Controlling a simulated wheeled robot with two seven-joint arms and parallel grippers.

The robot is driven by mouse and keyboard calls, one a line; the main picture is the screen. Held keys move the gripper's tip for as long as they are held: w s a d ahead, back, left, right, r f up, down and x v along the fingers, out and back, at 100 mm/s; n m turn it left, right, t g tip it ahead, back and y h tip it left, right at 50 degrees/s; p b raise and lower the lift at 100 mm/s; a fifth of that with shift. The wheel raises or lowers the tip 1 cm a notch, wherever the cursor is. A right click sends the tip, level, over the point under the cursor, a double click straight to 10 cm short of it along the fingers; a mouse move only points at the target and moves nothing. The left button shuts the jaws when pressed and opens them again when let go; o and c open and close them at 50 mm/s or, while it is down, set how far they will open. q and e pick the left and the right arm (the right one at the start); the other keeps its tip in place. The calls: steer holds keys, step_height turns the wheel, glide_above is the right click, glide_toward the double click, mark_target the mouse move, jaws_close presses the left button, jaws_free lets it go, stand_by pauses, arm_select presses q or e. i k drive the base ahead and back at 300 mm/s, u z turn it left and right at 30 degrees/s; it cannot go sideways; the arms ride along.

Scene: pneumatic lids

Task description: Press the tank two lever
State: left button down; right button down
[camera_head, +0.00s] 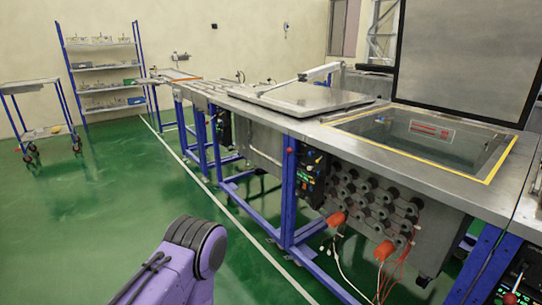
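One tank (420,140) with a yellow-edged opening stands at the right; its large grey lid (468,55) is raised upright. To its left, another tank is covered by a flat closed metal lid (305,97). A dark control box (310,178) with small coloured controls is mounted below the bench edge, between the two. Part of another control box (515,286) shows at the lower right corner. I cannot tell a lever's shape or which tank is number two. Neither gripper is in view; only a purple link of my own arm shows at the bottom.
Blue bench legs (291,200) and a cluster of dark round fittings with orange ends (375,205) and loose cables sit under the bench. A shelf rack (105,78) and a cart (35,110) stand far left. Green floor (110,220) left of the white line is clear.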

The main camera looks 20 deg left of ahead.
mark_target(289, 150)
steer(key=u, duration=1.15)
steer(key=i, duration=1.55)
steer(key=z, duration=0.95)
steer(key=i, duration=0.6)
steer(key=z, duration=0.55)
